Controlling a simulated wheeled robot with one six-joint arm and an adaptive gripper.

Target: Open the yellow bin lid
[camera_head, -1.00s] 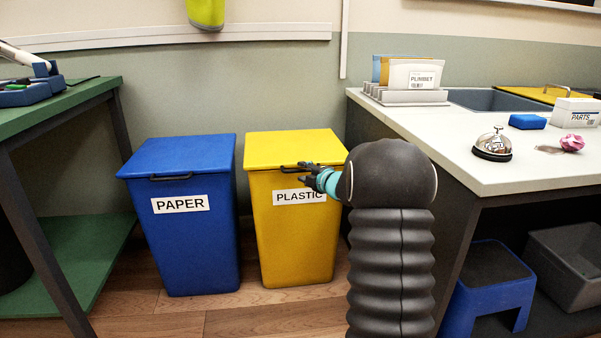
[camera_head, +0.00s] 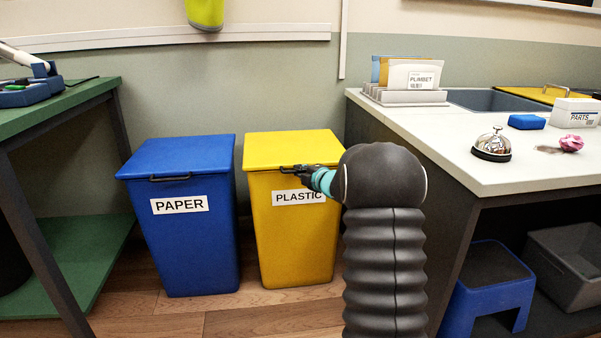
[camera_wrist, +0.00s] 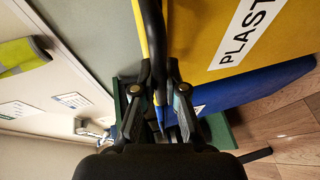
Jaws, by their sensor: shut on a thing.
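The yellow bin (camera_head: 290,240) labelled PLASTIC stands on the floor, with its yellow lid (camera_head: 293,147) lying shut on top. A dark handle (camera_head: 290,169) sits at the lid's front edge. My gripper (camera_head: 297,171) reaches the handle from the right and is shut on it. In the wrist view, the dark handle (camera_wrist: 154,45) runs between the fingers of my gripper (camera_wrist: 158,105), beside the yellow bin's front (camera_wrist: 205,45). My arm hides part of the bin's right side.
A blue bin (camera_head: 190,245) labelled PAPER stands just left of the yellow bin. A green workbench (camera_head: 60,105) is at the left. A white counter (camera_head: 450,150) with a bell (camera_head: 492,145) is at the right. A blue step stool (camera_head: 490,285) stands under the counter.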

